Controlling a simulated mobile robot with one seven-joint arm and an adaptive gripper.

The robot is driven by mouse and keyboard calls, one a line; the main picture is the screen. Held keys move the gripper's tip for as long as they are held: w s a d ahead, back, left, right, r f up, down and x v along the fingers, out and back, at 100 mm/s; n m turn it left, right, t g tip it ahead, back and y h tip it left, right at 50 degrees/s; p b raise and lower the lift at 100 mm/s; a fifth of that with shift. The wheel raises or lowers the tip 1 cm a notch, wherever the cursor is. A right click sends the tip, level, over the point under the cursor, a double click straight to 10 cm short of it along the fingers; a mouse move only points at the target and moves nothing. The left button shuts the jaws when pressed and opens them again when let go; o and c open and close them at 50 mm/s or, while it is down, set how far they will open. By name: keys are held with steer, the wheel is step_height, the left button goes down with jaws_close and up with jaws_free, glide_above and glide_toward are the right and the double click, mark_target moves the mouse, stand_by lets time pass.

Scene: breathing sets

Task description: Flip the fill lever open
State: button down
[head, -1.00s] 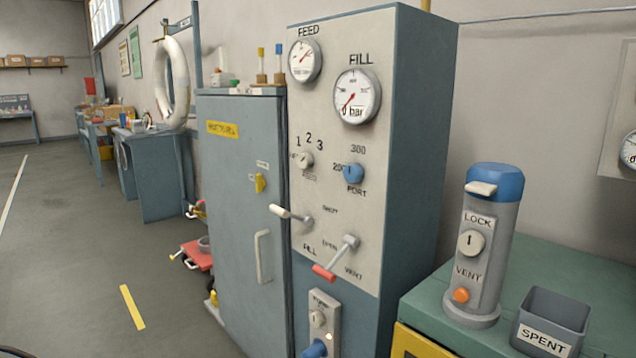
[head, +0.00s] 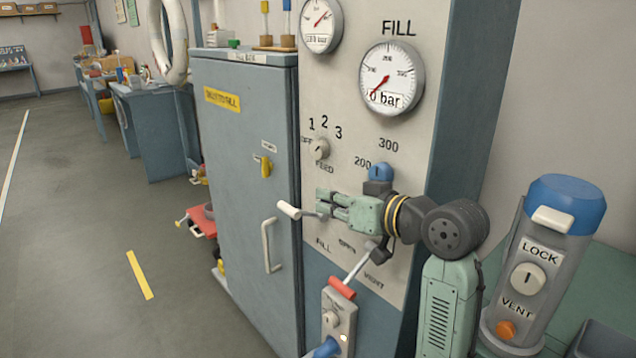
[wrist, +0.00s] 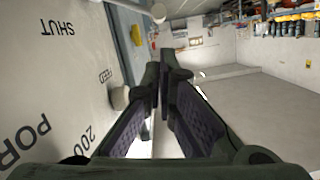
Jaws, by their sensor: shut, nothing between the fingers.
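The fill lever (head: 289,210) has a white handle and points left from its pivot, above the FILL lettering on the panel (head: 345,130). Its white end also seems to show at the top of the wrist view (wrist: 158,12). My gripper (head: 321,203) is shut and empty, in front of the panel. Its fingertips are close to the lever's rod, just right of the handle; I cannot tell whether they touch. The closed fingers also show in the wrist view (wrist: 163,62). My gripper hides the lettering and part of the panel around the pivot.
A red-handled vent lever (head: 342,288) hangs diagonally below my gripper. A FEED knob (head: 319,149) and a blue knob (head: 381,172) sit above. A grey cabinet (head: 235,150) with a handle (head: 268,247) stands left. A blue-capped post (head: 538,260) stands right.

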mark_target(289, 210)
steer(key=shift+s+d, duration=0.1)
steer(key=shift+d, duration=0.25)
steer(key=p+x, duration=0.2)
steer(key=x, duration=0.8)
steer(key=shift+p, duration=0.35)
steer(key=shift+f, duration=0.15)
steer(key=shift+s+a+f+b, duration=0.15)
steer(key=shift+a+f+b, duration=0.05)
steer(key=shift+b, duration=0.35)
